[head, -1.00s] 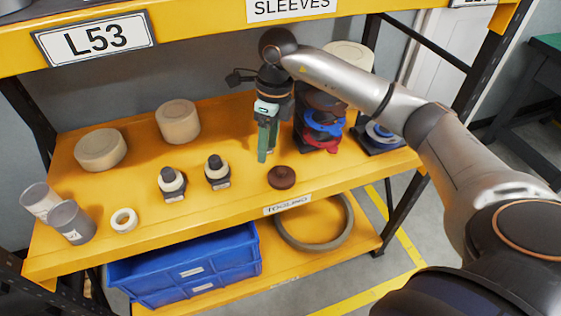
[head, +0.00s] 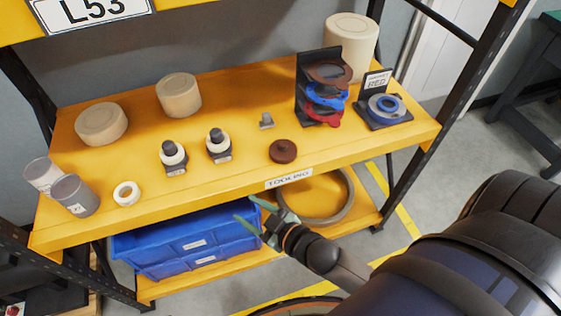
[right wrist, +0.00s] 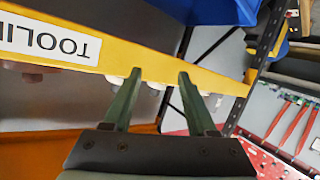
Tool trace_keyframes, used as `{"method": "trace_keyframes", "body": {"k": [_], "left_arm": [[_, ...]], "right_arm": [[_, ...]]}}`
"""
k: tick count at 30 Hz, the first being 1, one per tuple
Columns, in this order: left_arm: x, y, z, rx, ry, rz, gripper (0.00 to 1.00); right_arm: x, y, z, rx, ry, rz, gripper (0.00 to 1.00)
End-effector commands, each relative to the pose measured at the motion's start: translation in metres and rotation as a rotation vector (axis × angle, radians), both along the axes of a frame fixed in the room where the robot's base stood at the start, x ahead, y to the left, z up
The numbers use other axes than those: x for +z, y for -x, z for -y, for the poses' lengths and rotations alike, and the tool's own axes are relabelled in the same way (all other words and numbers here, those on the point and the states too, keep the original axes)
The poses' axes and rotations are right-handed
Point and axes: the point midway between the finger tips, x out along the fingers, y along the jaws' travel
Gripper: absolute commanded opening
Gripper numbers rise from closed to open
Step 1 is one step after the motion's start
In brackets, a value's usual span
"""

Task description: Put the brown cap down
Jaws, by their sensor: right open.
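The brown cap (head: 283,151) lies flat on the yellow shelf, close to its front edge and above the shelf label. My right gripper (head: 246,213) is open and empty. It is in front of and below the shelf edge, beside the blue crates and well apart from the cap. In the right wrist view its two green fingers (right wrist: 158,95) are spread, with nothing held between them. My left gripper is not in view.
Two black-and-white fittings (head: 218,146) and a small grey piece (head: 266,121) stand near the cap. A rack with brown, blue and red rings (head: 305,88) is behind it to the right. Blue crates (head: 190,240) and a large ring (head: 345,200) are on the lower shelf.

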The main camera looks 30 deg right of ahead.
Motion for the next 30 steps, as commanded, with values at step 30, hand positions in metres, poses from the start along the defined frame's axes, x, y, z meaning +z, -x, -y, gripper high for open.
{"method": "trace_keyframes", "body": {"k": [30], "left_arm": [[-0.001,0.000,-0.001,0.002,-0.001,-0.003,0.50]], "right_arm": [[-0.094,0.099,0.020,-0.170,-0.139,-0.469,0.58]]}}
